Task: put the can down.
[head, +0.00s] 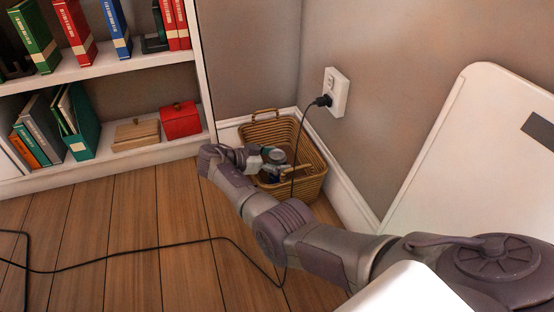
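My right arm reaches from the lower right to the wicker basket (312,183) in the corner. My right gripper (272,164) is over the basket's opening, at its left side. A small round silver-grey thing, which looks like the top of the can (276,155), shows at the fingers. The fingers and the can overlap and are small, so I cannot tell whether the fingers are closed on it or whether it touches the basket's bottom. My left gripper is not in view.
A white bookcase (110,68) with books, a red box (180,120) and a wooden box (136,135) stands at left. A black cord hangs from the wall outlet (336,92) in front of the basket and crosses the wooden floor (120,215). A white panel (470,150) is at right.

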